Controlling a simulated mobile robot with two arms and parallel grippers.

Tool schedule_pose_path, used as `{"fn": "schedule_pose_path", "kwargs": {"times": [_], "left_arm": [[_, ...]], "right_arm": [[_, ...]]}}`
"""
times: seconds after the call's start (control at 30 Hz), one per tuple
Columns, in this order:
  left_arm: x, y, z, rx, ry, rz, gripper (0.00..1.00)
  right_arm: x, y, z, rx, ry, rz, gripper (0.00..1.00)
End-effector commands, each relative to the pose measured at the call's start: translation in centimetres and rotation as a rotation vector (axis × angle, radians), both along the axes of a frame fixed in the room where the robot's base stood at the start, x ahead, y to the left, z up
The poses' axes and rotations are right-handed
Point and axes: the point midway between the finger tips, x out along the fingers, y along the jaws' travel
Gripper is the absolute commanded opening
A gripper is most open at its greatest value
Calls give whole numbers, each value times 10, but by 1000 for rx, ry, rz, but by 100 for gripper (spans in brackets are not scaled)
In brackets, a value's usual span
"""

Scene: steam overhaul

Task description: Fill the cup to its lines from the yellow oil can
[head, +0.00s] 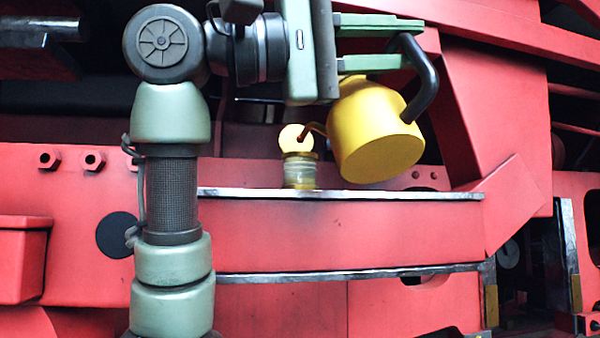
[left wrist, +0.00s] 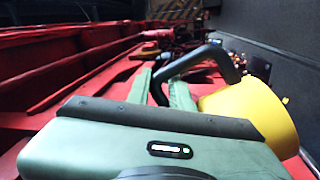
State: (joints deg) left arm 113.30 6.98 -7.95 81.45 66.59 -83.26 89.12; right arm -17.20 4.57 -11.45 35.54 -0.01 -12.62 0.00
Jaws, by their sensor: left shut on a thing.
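The yellow oil can (head: 375,130) hangs tilted from my left gripper (head: 412,44), which is shut on its black handle (head: 425,85). In the left wrist view the can (left wrist: 255,115) shows at the right, with the handle (left wrist: 205,57) between the fingers (left wrist: 160,85). The cup is small, with a clear band and a brass rim, and stands upright on the red beam. A round pale-yellow disc (head: 291,138) stands just above it. The oil level against the lines is too small to tell. My right gripper is out of view.
The red beam (head: 350,225) has a bare metal top edge running under the cup and can. A red slanted brace (head: 490,130) rises close to the right of the can. Hex nuts (head: 93,161) stick out at the left.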

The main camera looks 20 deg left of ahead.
Motion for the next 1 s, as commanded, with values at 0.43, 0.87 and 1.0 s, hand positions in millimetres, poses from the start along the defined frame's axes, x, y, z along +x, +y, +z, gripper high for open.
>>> {"fn": "schedule_pose_path", "kwargs": {"times": [0.43,0.87,1.0], "left_arm": [[0,1,12,-33,25,-1,0],[1,2,13,-40,32,0,0],[2,3,18,-53,43,1,0]], "right_arm": [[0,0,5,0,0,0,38],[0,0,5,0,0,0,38],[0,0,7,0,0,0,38]]}}
